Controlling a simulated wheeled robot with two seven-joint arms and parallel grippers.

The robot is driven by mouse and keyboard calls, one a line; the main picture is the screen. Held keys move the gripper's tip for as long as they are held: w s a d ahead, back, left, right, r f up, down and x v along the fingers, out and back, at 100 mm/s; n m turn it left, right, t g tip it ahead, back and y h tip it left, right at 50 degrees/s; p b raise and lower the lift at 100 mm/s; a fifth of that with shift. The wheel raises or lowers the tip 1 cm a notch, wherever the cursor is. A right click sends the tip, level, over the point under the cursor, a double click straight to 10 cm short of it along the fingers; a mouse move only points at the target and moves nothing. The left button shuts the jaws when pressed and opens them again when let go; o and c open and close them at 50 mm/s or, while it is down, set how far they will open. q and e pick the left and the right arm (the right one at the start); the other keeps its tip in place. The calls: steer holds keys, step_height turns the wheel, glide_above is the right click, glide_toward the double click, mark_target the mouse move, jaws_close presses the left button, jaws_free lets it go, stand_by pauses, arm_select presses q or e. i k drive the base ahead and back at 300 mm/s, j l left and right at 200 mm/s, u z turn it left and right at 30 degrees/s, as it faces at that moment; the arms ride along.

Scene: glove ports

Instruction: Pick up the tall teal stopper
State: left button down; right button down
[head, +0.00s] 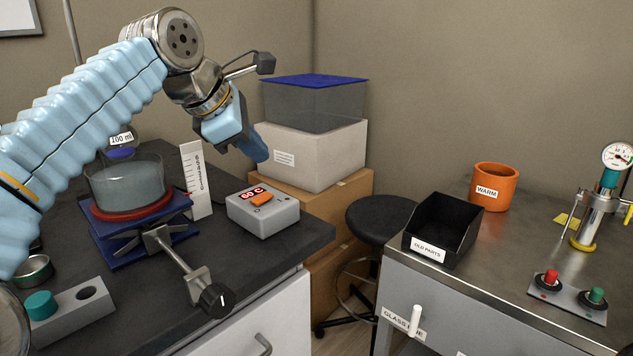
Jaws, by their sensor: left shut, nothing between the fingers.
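A teal stopper (41,305) sits in a grey block (72,314) at the lower left of the head view, on the dark left bench. Its top stands above the block; how tall it is cannot be told. A dark round hole beside it in the block looks empty. My left gripper (260,152) is shut and empty, in the air, pointing down and right. It is well up and to the right of the stopper, apart from it. My right gripper is not in view.
A glass dish (126,182) stands on a blue lab jack (140,232), behind the block. A heater box (262,211) reading 60 C is right of it. A stool (381,219) stands between the benches. A black tray (443,229) sits on the right bench.

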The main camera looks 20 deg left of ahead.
mark_target(41, 306)
steer(key=k+l, duration=0.8)
